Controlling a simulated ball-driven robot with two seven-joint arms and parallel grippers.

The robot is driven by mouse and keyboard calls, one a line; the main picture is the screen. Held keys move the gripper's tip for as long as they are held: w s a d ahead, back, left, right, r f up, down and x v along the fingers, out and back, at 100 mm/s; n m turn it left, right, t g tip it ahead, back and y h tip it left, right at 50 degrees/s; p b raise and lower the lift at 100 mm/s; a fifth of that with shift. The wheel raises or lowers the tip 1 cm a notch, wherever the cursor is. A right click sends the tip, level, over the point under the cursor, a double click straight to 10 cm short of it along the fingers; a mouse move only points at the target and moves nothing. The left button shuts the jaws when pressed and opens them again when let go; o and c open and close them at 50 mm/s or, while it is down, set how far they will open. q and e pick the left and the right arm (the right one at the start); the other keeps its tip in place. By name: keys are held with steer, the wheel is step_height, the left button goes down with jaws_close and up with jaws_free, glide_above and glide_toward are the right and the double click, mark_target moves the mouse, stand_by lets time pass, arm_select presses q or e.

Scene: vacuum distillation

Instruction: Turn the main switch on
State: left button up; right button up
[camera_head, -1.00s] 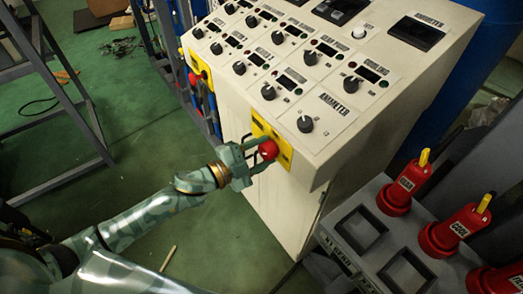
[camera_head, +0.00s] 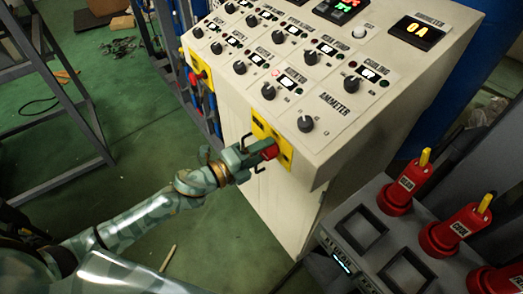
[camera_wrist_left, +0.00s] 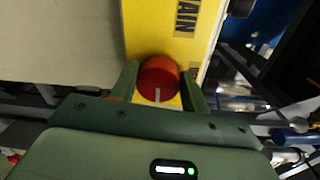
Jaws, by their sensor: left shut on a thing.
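The main switch is a red round knob (camera_head: 270,151) on a yellow plate (camera_head: 260,127) on the front of the cream control cabinet (camera_head: 270,188). In the left wrist view, the red knob (camera_wrist_left: 158,80) has a white mark at its lower edge, and the yellow plate (camera_wrist_left: 170,28) bears the letters "AIN". My left gripper (camera_head: 260,153) is shut on the knob, with one finger on each side; the fingers (camera_wrist_left: 158,73) also show in the left wrist view. My right gripper is out of view.
Black dials (camera_head: 305,123) cover the cabinet's sloped top. Another red knob (camera_head: 194,78) sits on yellow plates farther left. A grey unit (camera_head: 345,190) with red plug-like pieces (camera_head: 399,194) stands at lower right. A grey frame (camera_head: 60,100) stands at left; green floor lies between.

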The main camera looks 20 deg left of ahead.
arm_select(q)
steer(key=shift+f+m, duration=0.1)
steer(key=shift+m, duration=0.2)
steer(key=o, duration=1)
steer(key=b+v, duration=0.3)
steer(key=v, duration=1.3)
steer(key=shift+s, duration=0.2)
steer(key=shift+a, duration=0.1)
